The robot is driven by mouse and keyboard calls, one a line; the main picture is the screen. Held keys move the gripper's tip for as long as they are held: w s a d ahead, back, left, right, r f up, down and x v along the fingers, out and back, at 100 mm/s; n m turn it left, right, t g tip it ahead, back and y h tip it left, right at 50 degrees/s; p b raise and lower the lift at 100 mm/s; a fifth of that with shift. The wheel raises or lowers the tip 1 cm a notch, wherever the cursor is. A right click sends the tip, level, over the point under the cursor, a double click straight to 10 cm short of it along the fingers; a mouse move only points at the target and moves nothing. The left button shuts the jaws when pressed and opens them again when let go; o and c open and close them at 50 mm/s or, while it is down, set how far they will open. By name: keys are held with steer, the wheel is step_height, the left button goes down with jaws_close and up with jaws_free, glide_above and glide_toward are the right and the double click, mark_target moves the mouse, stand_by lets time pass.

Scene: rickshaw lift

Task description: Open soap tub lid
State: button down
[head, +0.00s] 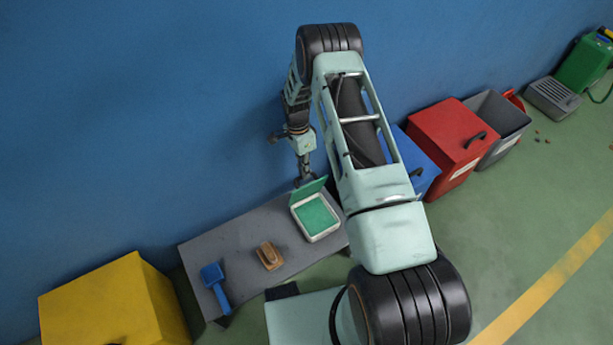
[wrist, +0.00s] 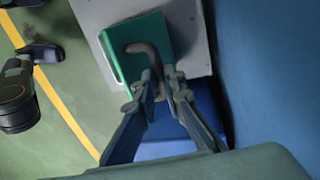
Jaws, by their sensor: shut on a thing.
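The soap tub (head: 335,233) is a pale, squarish tub with a green inside, on the right end of the grey bench. Its green lid (head: 312,187) stands tilted up along the tub's wall-side edge, so the tub's inside shows from above. In the wrist view the lid (wrist: 121,66) carries a dark bent handle (wrist: 146,48). My gripper (head: 304,181) is behind the raised lid. In the wrist view my gripper (wrist: 159,84) is shut on the handle; the exact contact is partly hidden by the fingers.
The grey bench (head: 225,250) stands along the blue wall (head: 140,110). A brown brush (head: 269,256) and a blue scoop-like tool (head: 217,287) lie on it. A yellow box (head: 105,305) is to the left; blue, red (head: 440,145) and grey bins (head: 497,115) are to the right.

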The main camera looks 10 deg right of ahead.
steer(key=shift+f, duration=0.1)
steer(key=c, duration=2)
jaws_free()
steer(key=r, duration=0.4)
steer(key=w+r, duration=0.1)
steer(key=r, duration=0.3)
steer(key=w+r, duration=0.1)
steer(key=r, duration=0.2)
steer(key=shift+a+r, duration=0.3)
steer(key=shift+r, duration=0.1)
